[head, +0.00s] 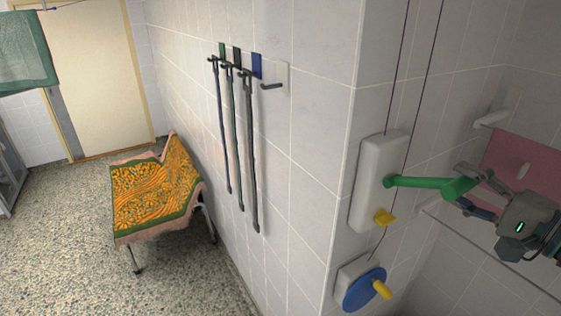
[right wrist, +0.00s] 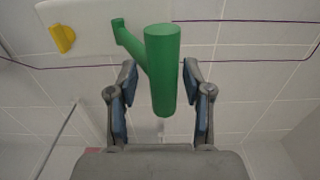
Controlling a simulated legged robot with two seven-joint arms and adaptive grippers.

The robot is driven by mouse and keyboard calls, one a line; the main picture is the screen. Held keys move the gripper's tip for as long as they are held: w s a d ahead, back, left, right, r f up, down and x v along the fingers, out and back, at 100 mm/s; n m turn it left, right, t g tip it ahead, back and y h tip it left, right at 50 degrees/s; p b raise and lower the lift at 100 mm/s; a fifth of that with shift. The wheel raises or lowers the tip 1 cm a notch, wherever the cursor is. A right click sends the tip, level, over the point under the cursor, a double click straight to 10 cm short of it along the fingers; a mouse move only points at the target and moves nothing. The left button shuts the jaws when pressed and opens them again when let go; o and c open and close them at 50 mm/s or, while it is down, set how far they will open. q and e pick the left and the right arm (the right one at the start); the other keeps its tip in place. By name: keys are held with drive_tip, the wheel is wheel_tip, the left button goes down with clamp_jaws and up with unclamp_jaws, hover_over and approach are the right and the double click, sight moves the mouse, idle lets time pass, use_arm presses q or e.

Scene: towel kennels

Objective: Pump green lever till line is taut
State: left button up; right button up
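The green lever (head: 425,183) sticks out to the right from a white wall box (head: 371,190). Its thick grip (right wrist: 163,70) shows in the right wrist view, between the two fingers of my right gripper (right wrist: 160,88). Gaps show on both sides of the grip, so the gripper looks open around it, not closed on it. In the head view my right gripper (head: 470,190) is at the lever's free end. Thin purple lines (head: 403,60) run down the wall to the box and to the blue wheel; one bends slightly near the wheel. My left gripper is not in view.
A yellow tab (head: 384,217) is on the box. A blue wheel (head: 362,291) with a yellow handle is below. A pink towel (head: 520,165) and a rail (head: 480,245) are at the right. Hanging poles (head: 233,150) and a towel-covered bench (head: 155,195) are left.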

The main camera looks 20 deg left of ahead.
drive_tip(key=shift+w+r, duration=0.1)
drive_tip(key=shift+r, duration=0.25)
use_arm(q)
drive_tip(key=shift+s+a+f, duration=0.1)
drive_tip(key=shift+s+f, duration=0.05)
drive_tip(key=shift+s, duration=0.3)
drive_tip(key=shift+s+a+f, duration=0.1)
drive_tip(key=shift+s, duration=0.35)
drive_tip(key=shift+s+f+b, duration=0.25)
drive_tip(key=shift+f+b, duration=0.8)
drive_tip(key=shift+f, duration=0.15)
use_arm(e)
drive_tip(key=v, duration=0.9)
drive_tip(key=shift+a, duration=0.2)
